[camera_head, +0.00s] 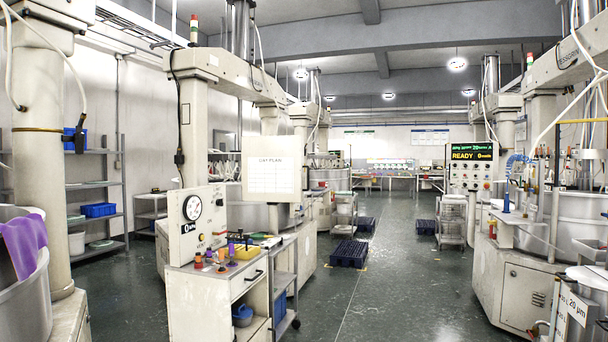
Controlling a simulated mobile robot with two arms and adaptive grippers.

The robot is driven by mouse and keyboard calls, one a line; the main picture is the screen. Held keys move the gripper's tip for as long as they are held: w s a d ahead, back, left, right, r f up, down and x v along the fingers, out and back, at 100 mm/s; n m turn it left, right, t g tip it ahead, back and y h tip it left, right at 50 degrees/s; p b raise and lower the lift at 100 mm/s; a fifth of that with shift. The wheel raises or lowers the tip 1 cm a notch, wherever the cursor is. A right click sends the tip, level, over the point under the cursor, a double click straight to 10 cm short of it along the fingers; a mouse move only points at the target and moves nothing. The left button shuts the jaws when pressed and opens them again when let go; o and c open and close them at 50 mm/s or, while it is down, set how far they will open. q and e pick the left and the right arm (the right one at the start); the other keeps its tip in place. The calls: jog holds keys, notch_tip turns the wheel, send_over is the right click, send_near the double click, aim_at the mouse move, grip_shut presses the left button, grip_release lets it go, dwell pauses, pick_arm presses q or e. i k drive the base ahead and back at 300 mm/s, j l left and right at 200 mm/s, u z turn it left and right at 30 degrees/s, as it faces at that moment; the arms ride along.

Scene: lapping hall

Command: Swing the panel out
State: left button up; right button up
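I cannot tell for certain which panel the task means. A control panel (470,172) with a green-lit display reading READY and rows of buttons stands upright at the right, beside the right-hand machine. A pale panel (205,232) with a round gauge and a dark numeric display faces me at the left machine, behind a small cabinet top. A white board with a printed plan sheet (272,168) is upright just right of it. Neither of my grippers is in view.
A white cabinet (205,300) with small bottles on top stands at front left. A dark blue pallet (349,254) lies on the floor in the middle, and a wire trolley (452,220) stands by the control panel. The centre aisle floor (385,300) is clear.

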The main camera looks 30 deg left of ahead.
aim_at(272, 166)
jog(key=i+j+u, duration=0.4)
jog(key=i, duration=0.45)
jog(key=i+u, duration=0.4)
jog(key=i, duration=3.05)
